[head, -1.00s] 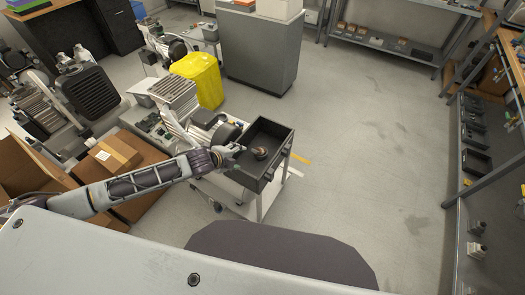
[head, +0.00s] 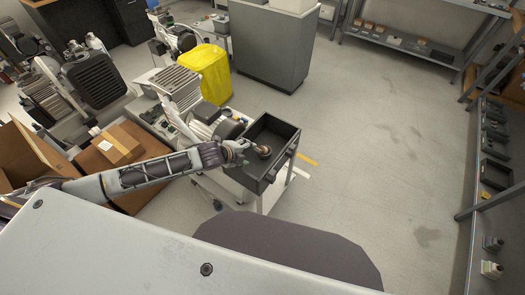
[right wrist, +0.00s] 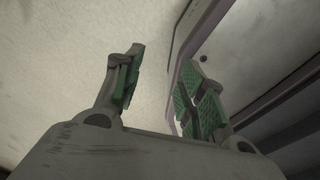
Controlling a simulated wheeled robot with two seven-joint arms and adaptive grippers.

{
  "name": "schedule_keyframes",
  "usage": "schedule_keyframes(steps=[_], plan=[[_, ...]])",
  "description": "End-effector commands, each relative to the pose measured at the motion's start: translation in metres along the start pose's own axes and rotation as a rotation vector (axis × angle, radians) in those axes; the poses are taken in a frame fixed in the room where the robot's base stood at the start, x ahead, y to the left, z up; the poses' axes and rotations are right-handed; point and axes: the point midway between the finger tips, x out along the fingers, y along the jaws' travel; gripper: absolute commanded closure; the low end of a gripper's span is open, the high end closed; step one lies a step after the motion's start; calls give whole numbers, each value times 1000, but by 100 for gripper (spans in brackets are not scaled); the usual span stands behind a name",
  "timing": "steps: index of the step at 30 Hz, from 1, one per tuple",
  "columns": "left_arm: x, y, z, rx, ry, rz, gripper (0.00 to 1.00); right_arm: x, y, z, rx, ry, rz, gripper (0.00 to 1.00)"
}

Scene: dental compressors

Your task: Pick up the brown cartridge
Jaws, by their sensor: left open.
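The brown cartridge (head: 264,151) is a small round piece with a brownish top. It lies inside the black open bin (head: 257,182) on the white cart. My left gripper (head: 246,149) is open, over the bin's left side and just left of the cartridge. Whether its fingers touch the cartridge is too small to tell. My right gripper (right wrist: 158,95) shows in the right wrist view with its green-padded fingers apart and nothing between them.
The white cart (head: 232,189) also carries a grey motor unit (head: 213,126). A yellow-covered object (head: 206,72) and a grey cabinet (head: 268,45) stand behind. Cardboard boxes (head: 120,143) are at the left. Open floor lies to the right; a shelf lines the right edge.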

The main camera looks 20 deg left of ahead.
Motion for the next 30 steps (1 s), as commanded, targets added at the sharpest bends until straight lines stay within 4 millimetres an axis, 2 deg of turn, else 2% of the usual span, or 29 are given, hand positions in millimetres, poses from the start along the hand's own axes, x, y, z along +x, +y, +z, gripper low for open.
schedule_keyframes(steps=[8, 16, 22, 30], plan=[[19, 0, 0, -2, -1, -1, 40, 2, -3, -10, 2, 11, -3, 60], [46, 0, 0, -2, 1, -1, 40, 5, 10, -25, -1, 30, 11, 60], [65, 0, 0, -1, 0, -1, 40, 7, 21, -21, -5, 26, 22, 60], [83, 0, 0, -1, 1, -1, 40, 9, 15, -10, -3, 13, 16, 60]])
